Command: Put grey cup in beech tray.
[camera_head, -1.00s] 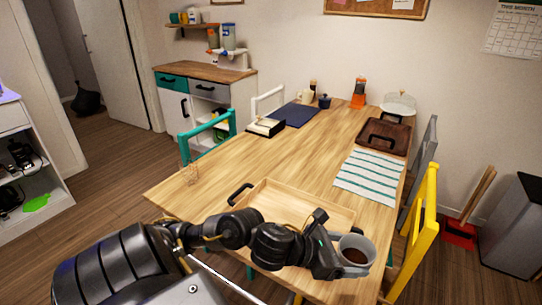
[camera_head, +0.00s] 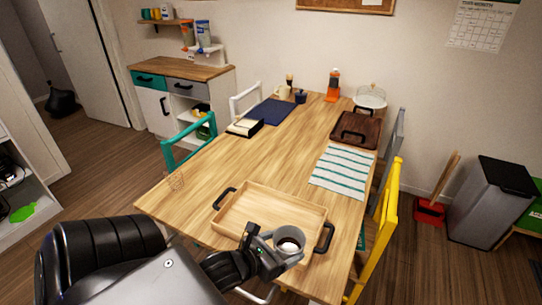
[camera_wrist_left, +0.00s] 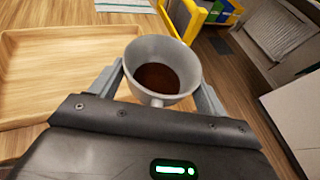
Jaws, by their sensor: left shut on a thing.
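The grey cup (camera_head: 291,240) holds dark brown contents and is upright in my left gripper (camera_head: 276,252). In the left wrist view the two fingers close on opposite sides of the cup (camera_wrist_left: 160,62). The beech tray (camera_head: 258,207) lies on the table's near end, with black handles at its left and right ends. In the head view the cup overlaps the tray's front right part; its height above it is hard to tell. In the left wrist view the tray (camera_wrist_left: 60,75) is left of the cup. My right gripper is not in view.
A striped cloth (camera_head: 343,172) lies beyond the tray, with a dark brown tray (camera_head: 356,130) behind it. A yellow chair (camera_head: 386,215) stands close at the table's right edge. The table's middle is clear.

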